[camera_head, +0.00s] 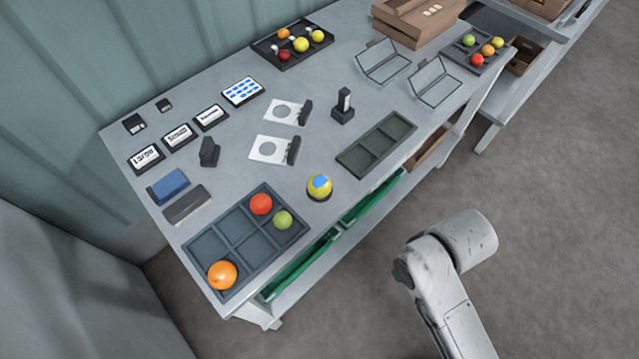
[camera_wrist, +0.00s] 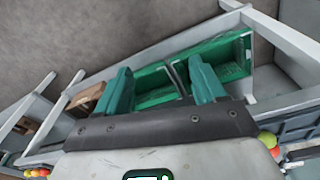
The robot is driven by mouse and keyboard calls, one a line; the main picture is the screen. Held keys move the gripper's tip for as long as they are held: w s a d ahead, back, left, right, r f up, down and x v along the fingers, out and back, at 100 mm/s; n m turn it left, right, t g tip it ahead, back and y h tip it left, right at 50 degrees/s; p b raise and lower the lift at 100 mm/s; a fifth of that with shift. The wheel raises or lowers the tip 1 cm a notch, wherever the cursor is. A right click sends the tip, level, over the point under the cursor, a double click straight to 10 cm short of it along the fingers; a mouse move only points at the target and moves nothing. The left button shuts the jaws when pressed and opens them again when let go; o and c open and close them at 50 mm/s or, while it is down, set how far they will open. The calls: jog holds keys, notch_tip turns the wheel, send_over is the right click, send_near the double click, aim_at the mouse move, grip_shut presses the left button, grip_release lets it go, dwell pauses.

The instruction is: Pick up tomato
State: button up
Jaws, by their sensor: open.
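In the head view, a red tomato (camera_head: 261,204), a green tomato (camera_head: 283,220) and an orange tomato (camera_head: 222,275) sit in a dark compartment tray (camera_head: 244,219) at the table's near left. More tomatoes lie in a black tray (camera_head: 268,52) at the back and in a tray (camera_head: 459,55) at the far right. My gripper (camera_wrist: 160,66) is open, with two green fingers apart and nothing seen between them. It is away from the tomatoes; its fingers do not show in the head view.
Green crates (camera_wrist: 230,60) stand under the table (camera_head: 225,160). An empty divided tray (camera_head: 376,144) lies near the front edge. A dark upright device (camera_head: 343,106), white cards (camera_head: 268,150), labelled boxes (camera_head: 146,157) and cartons (camera_head: 418,20) occupy the top.

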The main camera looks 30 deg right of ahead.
jog(key=o, duration=0.4)
jog(key=w+r+n+p, duration=0.1)
jog(key=w+n, duration=0.1)
jog(key=w, duration=0.2)
jog(key=w+a+r+n+p, duration=0.1)
jog(key=w+n, duration=0.1)
jog(key=w, duration=0.2)
jog(key=w+r+n+p, duration=0.1)
jog(key=w+n, duration=0.1)
jog(key=w, duration=0.2)
jog(key=shift+w+a+n, duration=0.15)
jog(key=shift+a+n, duration=0.05)
jog(key=shift+n, duration=0.2)
jog(key=shift+c, duration=0.2)
jog(key=n+g+p, duration=0.1)
jog(key=n+p, duration=0.2)
jog(key=n, duration=0.6)
send_near(320, 181)
jog(key=shift+s+d, duration=0.3)
jog(key=shift+d, duration=0.05)
jog(key=shift+w+a+f, duration=0.15)
jog(key=shift+f, duration=0.05)
notch_tip(320, 181, down, 5)
jog(key=shift+r+b, duration=0.1)
jog(key=shift+b, duration=0.25)
jog(key=shift+w+a+f+p, duration=0.15)
jog(key=shift+f+p, duration=0.3)
jog(key=shift+f, duration=2.35)
